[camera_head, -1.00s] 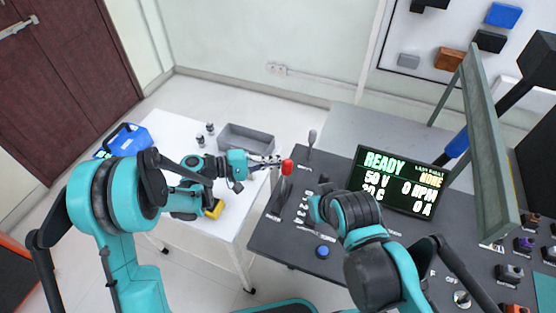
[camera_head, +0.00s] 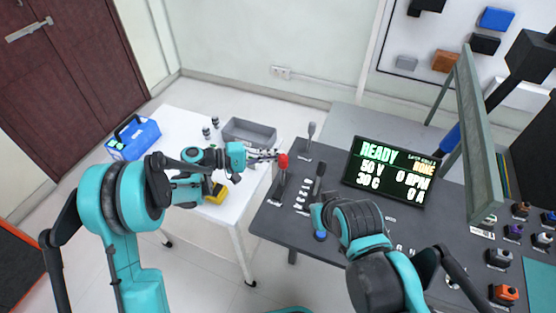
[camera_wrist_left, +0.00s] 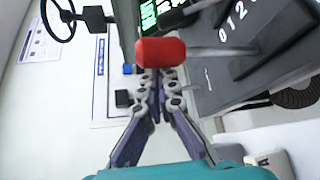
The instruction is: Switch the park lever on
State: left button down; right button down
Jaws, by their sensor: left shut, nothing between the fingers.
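A lever with a red knob (camera_head: 283,160) stands up at the left edge of the dark console. A dark lever (camera_head: 319,178) and a grey-topped lever (camera_head: 310,131) stand to its right and behind it. Their labels are too small to read, so I cannot tell which is the park lever. My left gripper (camera_head: 272,156) is shut and empty at the left side of the red knob. In the left wrist view its fingertips (camera_wrist_left: 157,76) end just below the red knob (camera_wrist_left: 160,52); whether they touch is unclear. My right arm is over the console; its gripper does not show.
The console (camera_head: 278,222) has a lit READY display (camera_head: 391,174), a blue button (camera_head: 320,236) and several knobs at right.

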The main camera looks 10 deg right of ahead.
aim_at(279, 165)
pick_arm(q)
jog(key=s, duration=0.1)
jog(key=s+a, duration=0.1)
jog(key=s+a+b, duration=0.1)
jog(key=shift+s+a+f, duration=0.15)
jog(key=shift+a+f, duration=0.05)
jog(key=shift+f, duration=0.1)
pick_arm(e)
jog(key=shift+f, duration=0.7)
jog(key=shift+a, duration=0.1)
